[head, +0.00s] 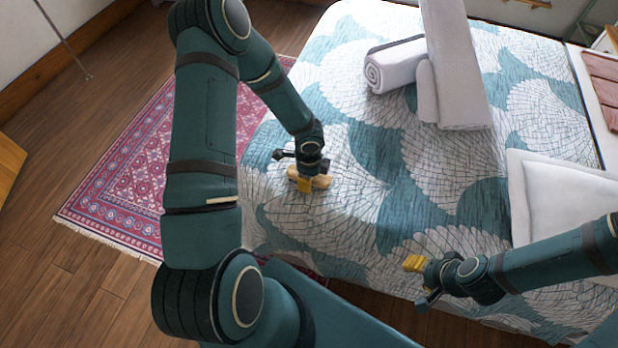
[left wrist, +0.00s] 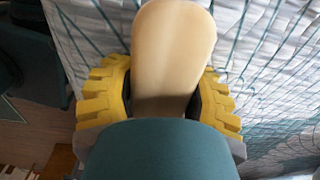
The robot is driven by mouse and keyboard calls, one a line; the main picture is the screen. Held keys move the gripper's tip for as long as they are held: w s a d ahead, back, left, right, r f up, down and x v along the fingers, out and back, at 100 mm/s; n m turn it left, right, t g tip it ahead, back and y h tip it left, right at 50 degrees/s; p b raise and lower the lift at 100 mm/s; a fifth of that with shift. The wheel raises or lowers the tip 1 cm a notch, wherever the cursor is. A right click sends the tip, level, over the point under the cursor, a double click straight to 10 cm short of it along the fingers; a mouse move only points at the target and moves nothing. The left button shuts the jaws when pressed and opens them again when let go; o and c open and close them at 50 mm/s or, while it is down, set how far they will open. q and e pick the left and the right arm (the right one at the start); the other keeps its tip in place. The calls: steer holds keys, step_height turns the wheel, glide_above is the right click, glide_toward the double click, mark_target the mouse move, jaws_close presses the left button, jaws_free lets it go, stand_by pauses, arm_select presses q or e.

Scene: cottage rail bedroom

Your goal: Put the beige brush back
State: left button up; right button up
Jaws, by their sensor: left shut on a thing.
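The beige brush (head: 321,181) is at the near-left part of the bed, at or just above the patterned cover; I cannot tell whether it touches. My left gripper (head: 305,183) reaches down to it from above and is shut on it. In the left wrist view the beige, rounded brush (left wrist: 172,50) lies between the two yellow fingers of the left gripper (left wrist: 163,95). Its lower part is hidden behind my teal gripper body. My right gripper (head: 413,264) is over the near edge of the bed, away from the brush; its finger opening is not clear.
The bed (head: 400,185) has a teal and white cover. White pillows (head: 565,195) are at the right. A red rug (head: 130,180) covers the floor at left.

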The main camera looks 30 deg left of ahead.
arm_select(q)
steer(key=shift+f, duration=0.2)
steer(key=o, duration=1.3)
steer(key=shift+o, duration=0.2)
steer(key=shift+r, duration=0.15)
